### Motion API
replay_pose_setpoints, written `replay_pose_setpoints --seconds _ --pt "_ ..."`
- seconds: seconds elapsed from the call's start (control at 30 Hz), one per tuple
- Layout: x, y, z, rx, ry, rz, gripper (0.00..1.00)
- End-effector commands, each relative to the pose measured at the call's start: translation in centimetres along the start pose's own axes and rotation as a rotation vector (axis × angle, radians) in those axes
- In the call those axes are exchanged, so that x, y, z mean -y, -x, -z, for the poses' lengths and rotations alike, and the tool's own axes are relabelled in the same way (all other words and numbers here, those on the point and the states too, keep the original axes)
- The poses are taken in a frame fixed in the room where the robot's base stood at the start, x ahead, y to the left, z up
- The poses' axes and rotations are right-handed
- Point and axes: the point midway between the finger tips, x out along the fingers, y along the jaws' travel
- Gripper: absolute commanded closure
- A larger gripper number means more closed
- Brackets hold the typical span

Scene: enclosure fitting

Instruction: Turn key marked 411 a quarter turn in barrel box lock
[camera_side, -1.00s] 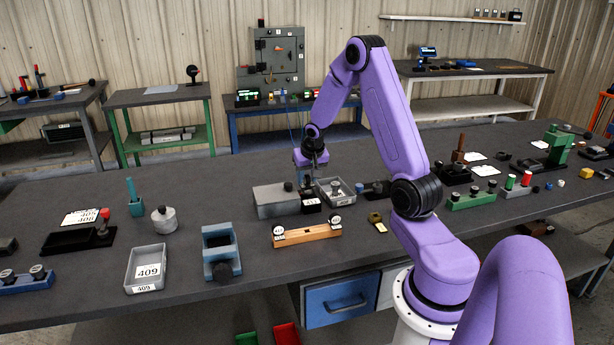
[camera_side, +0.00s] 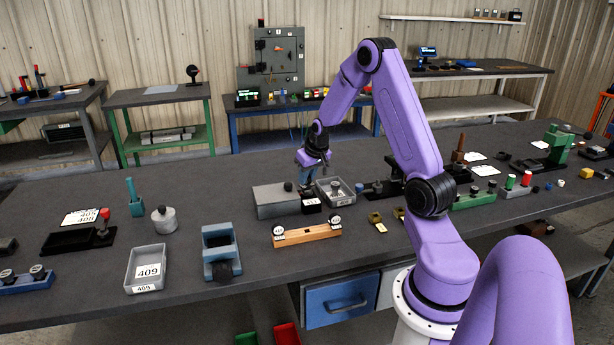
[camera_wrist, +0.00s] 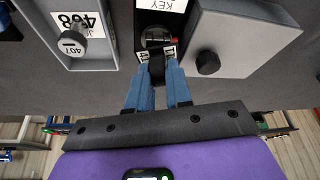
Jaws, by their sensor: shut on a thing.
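My gripper (camera_wrist: 157,80) has blue fingers shut on the dark bow of a key (camera_wrist: 157,66). A white tag (camera_wrist: 145,54) sits at the key, partly hidden by the bow, so its full number cannot be read. The key meets a dark round barrel (camera_wrist: 154,38) on the black lock box (camera_side: 311,204), whose white label (camera_wrist: 162,4) reads KEY in the wrist view. How deep the key sits is hidden. In the side view my gripper (camera_side: 306,180) is tilted just above the lock box.
A grey box (camera_side: 274,203) with a black knob (camera_wrist: 207,63) stands close beside the lock. A grey tray (camera_wrist: 94,62) marked 408, holding a round tag marked 407 (camera_wrist: 72,44), is on the other side. A wooden rack (camera_side: 308,236) lies in front.

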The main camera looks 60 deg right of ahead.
Motion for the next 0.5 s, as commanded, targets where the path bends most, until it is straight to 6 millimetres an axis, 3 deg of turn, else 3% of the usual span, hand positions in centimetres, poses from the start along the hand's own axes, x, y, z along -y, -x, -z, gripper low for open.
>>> replay_pose_setpoints --seconds 0.33,0.37,0.4,0.43,0.5 --pt "-0.04 0.01 -0.05 0.001 0.028 0.011 1.00" --pt "-0.04 0.01 -0.05 0.001 0.028 0.011 0.74" --pt "-0.04 0.01 -0.05 0.001 0.028 0.011 0.61" --pt "-0.04 0.01 -0.05 0.001 0.028 0.011 0.51" --pt "-0.03 0.01 -0.04 0.000 0.027 0.011 0.51"
